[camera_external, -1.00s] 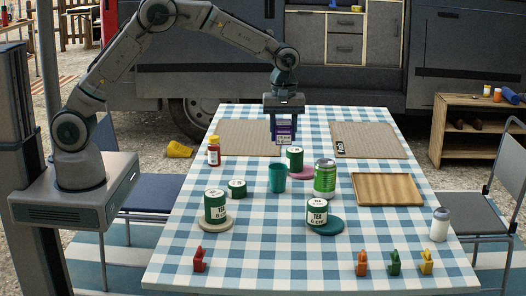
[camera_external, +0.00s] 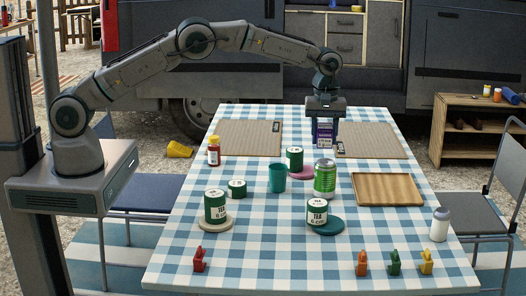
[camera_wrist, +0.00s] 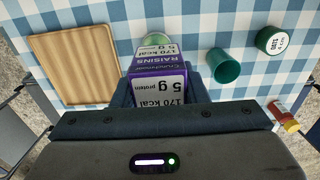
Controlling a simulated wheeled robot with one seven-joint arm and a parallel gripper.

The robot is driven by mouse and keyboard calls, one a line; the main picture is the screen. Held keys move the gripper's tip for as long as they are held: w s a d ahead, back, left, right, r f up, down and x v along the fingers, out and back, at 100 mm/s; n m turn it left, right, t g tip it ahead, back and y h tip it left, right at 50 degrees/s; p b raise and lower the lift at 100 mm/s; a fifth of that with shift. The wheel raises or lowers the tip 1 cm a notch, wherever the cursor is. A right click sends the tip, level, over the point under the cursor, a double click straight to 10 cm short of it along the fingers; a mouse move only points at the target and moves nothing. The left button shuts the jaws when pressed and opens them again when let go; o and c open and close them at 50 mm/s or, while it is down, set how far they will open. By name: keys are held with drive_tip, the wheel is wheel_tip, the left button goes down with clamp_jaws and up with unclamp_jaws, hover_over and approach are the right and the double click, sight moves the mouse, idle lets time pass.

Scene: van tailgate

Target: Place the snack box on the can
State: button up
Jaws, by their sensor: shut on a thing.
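The snack box, a purple raisins carton with white labels (camera_external: 324,135), is held upright in my gripper (camera_external: 324,117) above the far part of the table. In the wrist view the box (camera_wrist: 158,72) fills the space between the fingers of my gripper (camera_wrist: 158,92). The can (camera_external: 325,180) is green with a silver top and stands upright on the cloth, below the box in the external picture and apart from it. In the wrist view the can (camera_wrist: 153,47) is mostly hidden behind the box.
Two woven mats lie at the far side.

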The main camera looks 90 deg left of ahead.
sight(326, 161)
drive_tip(key=a+f, duration=0.1)
drive_tip(key=w+a+f, duration=0.1)
drive_tip(key=a, duration=0.1)
drive_tip(key=shift+a+p, duration=0.2)
drive_tip(key=shift+p, duration=0.2)
drive_tip(key=shift+f+p, duration=0.4)
drive_tip(key=shift+f, duration=1.8)
drive_tip(key=o, duration=1)
wheel_tip(326, 161, up, 12)
drive_tip(key=b, duration=0.1)
drive_tip(key=shift+r, duration=0.2)
